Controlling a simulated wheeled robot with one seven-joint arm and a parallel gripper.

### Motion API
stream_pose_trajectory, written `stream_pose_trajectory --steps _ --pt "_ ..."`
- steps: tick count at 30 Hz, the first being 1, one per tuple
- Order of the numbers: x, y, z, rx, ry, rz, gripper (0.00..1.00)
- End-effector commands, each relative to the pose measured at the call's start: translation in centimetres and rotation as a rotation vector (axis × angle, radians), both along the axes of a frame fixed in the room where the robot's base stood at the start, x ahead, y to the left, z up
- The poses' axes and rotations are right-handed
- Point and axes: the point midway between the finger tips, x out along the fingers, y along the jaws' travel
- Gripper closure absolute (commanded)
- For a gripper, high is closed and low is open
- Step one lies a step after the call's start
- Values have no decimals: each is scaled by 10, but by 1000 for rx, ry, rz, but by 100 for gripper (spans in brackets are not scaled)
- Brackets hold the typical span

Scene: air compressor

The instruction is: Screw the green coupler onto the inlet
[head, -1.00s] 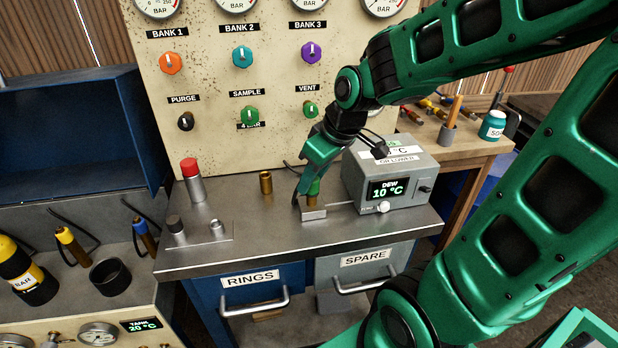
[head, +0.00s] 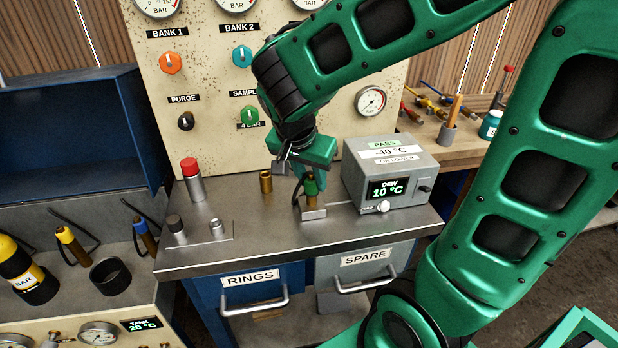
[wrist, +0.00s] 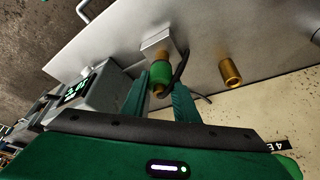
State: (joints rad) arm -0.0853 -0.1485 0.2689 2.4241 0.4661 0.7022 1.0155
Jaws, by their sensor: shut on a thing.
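The green coupler (head: 311,187) is at the top of the brass inlet (head: 310,200), which stands upright on a small metal block (head: 314,213) on the bench. The coupler also shows in the wrist view (wrist: 160,72), with brass showing on both sides of it. It looks in line with the inlet, but I cannot tell how far the threads engage. My gripper (head: 306,182) is shut on the green coupler, with one finger on each side in the wrist view (wrist: 160,88). Part of the coupler is hidden by the fingers in the head view.
The dew meter (head: 391,175) stands close to the right of the block. A loose brass fitting (head: 266,182) and a red-capped cylinder (head: 193,181) stand to the left. The panel with knobs (head: 210,110) rises behind. The bench front is clear.

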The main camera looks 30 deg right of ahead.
Motion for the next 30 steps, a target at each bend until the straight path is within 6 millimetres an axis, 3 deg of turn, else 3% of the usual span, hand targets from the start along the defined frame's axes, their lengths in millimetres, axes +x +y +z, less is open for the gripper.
stream_pose_trajectory --steps 4,9,10,12,18,20,30 --pt "2 4 -1 6 0 -130 100" --pt "2 4 -1 7 -1 -141 100" --pt "2 4 -1 7 -2 -140 66" --pt "2 4 -1 7 -1 -141 51" --pt "1 2 -1 5 -2 -145 51" --pt "1 2 -1 4 -1 -145 42" --pt "1 1 3 4 -2 -147 42"
